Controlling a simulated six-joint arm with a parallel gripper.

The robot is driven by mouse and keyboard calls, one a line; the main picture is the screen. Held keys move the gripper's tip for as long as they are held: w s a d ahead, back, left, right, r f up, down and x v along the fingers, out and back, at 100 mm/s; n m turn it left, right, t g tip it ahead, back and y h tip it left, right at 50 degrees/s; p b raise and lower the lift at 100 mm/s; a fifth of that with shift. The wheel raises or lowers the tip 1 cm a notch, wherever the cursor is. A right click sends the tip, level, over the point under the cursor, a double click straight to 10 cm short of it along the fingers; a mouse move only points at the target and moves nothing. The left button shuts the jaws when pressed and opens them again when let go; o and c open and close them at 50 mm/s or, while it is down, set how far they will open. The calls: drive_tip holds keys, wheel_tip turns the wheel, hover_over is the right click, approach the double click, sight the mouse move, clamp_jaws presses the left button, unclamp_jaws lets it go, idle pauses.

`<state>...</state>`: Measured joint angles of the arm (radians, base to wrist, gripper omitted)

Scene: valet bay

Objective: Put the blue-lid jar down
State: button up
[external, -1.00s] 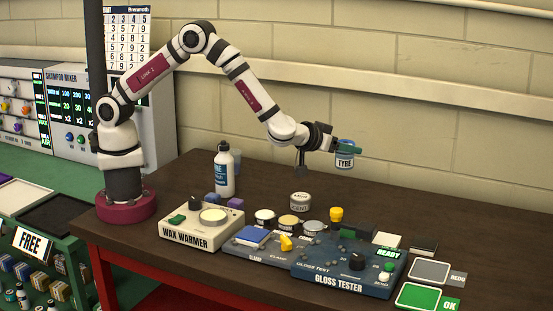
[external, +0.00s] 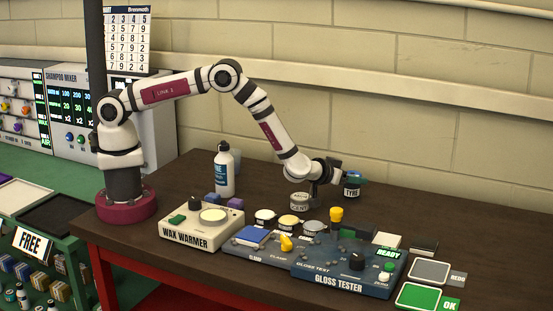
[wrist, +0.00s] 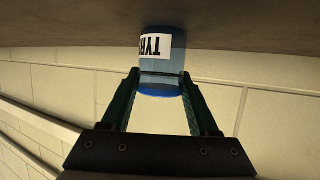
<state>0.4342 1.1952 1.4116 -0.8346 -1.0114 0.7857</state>
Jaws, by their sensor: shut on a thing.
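The blue-lid jar (external: 352,189) has a white label reading TYRE. It is at the right end of my arm, low over the back of the dark table (external: 455,232). My gripper (external: 353,177) is shut on it near the lid. In the wrist view, the jar (wrist: 162,58) appears upside down between the two green fingers of my gripper (wrist: 159,84), with its blue lid toward me. Whether its base touches the table cannot be told.
A grey-lidded jar (external: 300,201) stands left of the held jar. In front are several small pots, a yellow-topped item (external: 336,215), the gloss tester (external: 345,275) and the wax warmer (external: 200,229). A white bottle (external: 224,170) stands further left. The table right of the jar is clear.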

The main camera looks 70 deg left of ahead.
drive_tip(key=shift+f, duration=0.1)
drive_tip(key=o, duration=1.3)
drive_tip(key=shift+o, duration=0.2)
